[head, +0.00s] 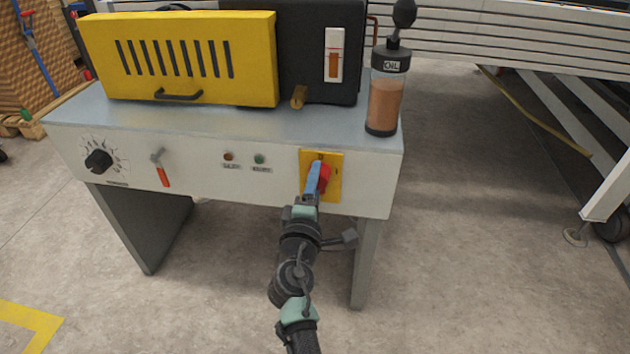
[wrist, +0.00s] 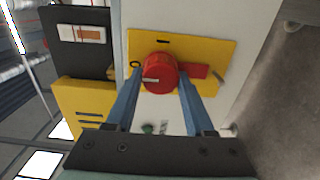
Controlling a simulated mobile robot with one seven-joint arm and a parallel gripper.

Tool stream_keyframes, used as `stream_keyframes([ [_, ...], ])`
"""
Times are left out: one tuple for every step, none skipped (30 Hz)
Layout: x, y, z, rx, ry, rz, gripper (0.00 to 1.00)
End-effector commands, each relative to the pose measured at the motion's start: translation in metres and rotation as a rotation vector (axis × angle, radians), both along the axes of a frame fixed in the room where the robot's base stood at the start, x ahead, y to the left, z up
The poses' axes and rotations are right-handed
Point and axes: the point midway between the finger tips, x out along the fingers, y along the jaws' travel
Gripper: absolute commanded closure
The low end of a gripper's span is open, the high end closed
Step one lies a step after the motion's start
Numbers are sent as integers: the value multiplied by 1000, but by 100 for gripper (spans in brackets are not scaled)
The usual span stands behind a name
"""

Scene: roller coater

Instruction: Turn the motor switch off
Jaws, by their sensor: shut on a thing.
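The motor switch is a red rotary knob (head: 325,178) on a yellow plate (head: 335,190), at the right end of the machine's white front panel. In the wrist view the red knob (wrist: 160,75) sits between the two blue fingers of my gripper (wrist: 158,92), with a pale mark across its face. My gripper (head: 316,177) reaches the knob from the front and is shut on it. In the head view the fingers partly cover the knob and plate. In the wrist view a red bar (wrist: 195,71) extends from the knob's side across the yellow plate (wrist: 215,55).
On the same panel are a black dial (head: 98,160), a red-handled lever (head: 161,170) and two small indicator lights (head: 243,158).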

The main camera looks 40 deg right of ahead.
Motion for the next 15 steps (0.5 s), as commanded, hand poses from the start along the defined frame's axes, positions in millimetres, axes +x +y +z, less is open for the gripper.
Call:
stream_keyframes([
  [0, 0, -1, -4, 6, 0, 100],
  [0, 0, -1, -4, 6, 0, 100],
  [0, 0, -1, -4, 6, 0, 100],
  [0, 0, -1, -4, 6, 0, 100],
  [0, 0, -1, -4, 6, 0, 100],
  [0, 0, -1, -4, 6, 0, 100],
  [0, 0, -1, -4, 6, 0, 100],
  [0, 0, -1, -4, 6, 0, 100],
  [0, 0, -1, -4, 6, 0, 100],
  [0, 0, -1, -4, 6, 0, 43],
  [0, 0, -1, -4, 6, 0, 37],
  [0, 0, -1, -4, 6, 0, 30],
  [0, 0, -1, -3, 5, 0, 25],
  [0, 0, -1, -3, 5, 0, 19],
  [0, 0, -1, -3, 5, 0, 17],
])
